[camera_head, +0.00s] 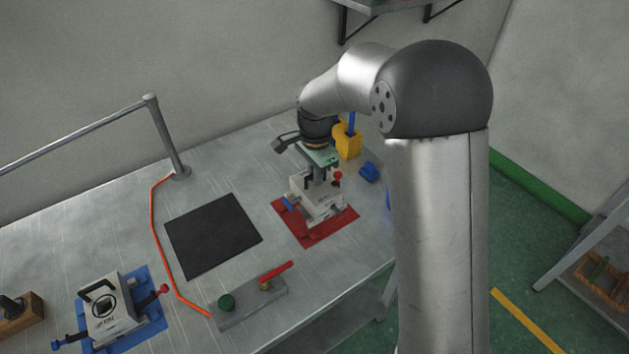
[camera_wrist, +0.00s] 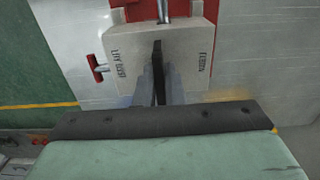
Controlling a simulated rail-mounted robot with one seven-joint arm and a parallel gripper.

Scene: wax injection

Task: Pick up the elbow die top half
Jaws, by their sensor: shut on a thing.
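The elbow die (camera_head: 319,203) is a light grey block on the red mat (camera_head: 288,219), right of the table's middle. Its top half (camera_wrist: 190,40) shows in the wrist view with dark lettering and an upright dark handle (camera_wrist: 157,52). My gripper (camera_head: 318,178) points down over the die. In the wrist view my gripper (camera_wrist: 160,85) has its fingers shut on that dark handle. A red-ended clamp (camera_wrist: 97,68) sticks out at the block's left side. The die looks to be at the mat; I cannot tell whether there is a gap between its halves.
A second die (camera_head: 108,309) with a black handle sits on a blue mat (camera_head: 153,318) at the front left. A black pad (camera_head: 213,235), a grey plate with a red handle (camera_head: 250,301), an orange cord (camera_head: 153,230), a yellow holder (camera_head: 347,142) and a blue piece (camera_head: 369,172) are also on the table.

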